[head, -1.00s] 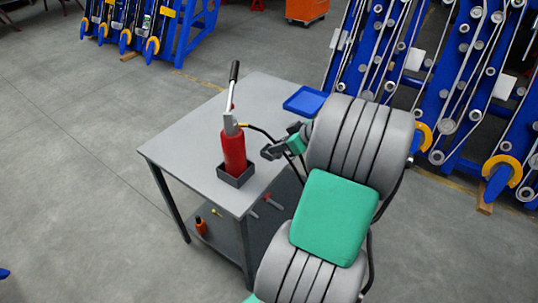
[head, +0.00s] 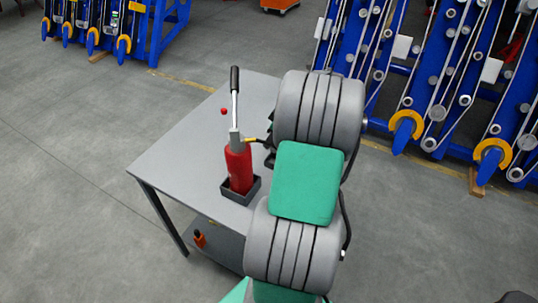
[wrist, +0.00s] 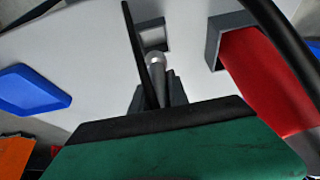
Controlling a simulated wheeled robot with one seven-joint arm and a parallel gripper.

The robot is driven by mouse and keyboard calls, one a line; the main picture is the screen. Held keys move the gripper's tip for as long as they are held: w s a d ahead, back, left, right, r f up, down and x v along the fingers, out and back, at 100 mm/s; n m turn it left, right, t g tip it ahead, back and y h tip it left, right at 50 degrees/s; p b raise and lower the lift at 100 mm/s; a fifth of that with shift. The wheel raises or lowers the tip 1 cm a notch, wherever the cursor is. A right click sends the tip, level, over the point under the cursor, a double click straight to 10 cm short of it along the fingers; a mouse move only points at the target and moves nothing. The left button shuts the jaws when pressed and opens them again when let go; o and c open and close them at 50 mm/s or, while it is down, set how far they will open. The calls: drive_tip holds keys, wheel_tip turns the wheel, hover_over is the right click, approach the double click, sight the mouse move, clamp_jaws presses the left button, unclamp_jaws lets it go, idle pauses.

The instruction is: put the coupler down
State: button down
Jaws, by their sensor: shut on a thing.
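In the wrist view the coupler (wrist: 155,68) is a grey cylinder with a pale round end, held in my gripper (wrist: 158,88). Its pale end points toward the grey table top. A small dark square holder (wrist: 152,27) lies just beyond that end; I cannot tell the gap between them. In the head view my arm hides the coupler and nearly all of the gripper. The red hand pump (head: 238,168) stands upright in a dark box (head: 228,196) on the table (head: 175,150), left of my arm.
The pump (wrist: 265,75) and a black hose (wrist: 285,40) are close on the right. Blue machine frames (head: 420,85) stand behind the table.

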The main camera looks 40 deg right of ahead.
wheel_tip(320, 180, down, 6)
drive_tip(key=shift+r, duration=0.1)
drive_tip(key=shift+s+a+f+b, duration=0.2)
drive_tip(key=shift+f+b, duration=0.1)
drive_tip(key=shift+f, duration=0.25)
drive_tip(key=shift+s+a+f+b, duration=0.15)
drive_tip(key=shift+f+b, duration=0.1)
drive_tip(key=shift+f, duration=0.3)
drive_tip(key=c, duration=1.5)
unclamp_jaws()
drive_tip(key=shift+o, duration=0.9)
drive_tip(key=shift+r, duration=0.2)
drive_tip(key=shift+o, duration=0.2)
drive_tip(key=r, duration=0.1)
drive_tip(key=d+r, duration=0.1)
drive_tip(key=r, duration=0.1)
drive_tip(key=shift+s+d+r+p, duration=0.15)
drive_tip(key=shift+s+p, duration=0.05)
drive_tip(key=shift+p, duration=0.2)
drive_tip(key=a+v, duration=0.1)
drive_tip(key=v, duration=0.8)
drive_tip(key=shift+d+r, duration=0.35)
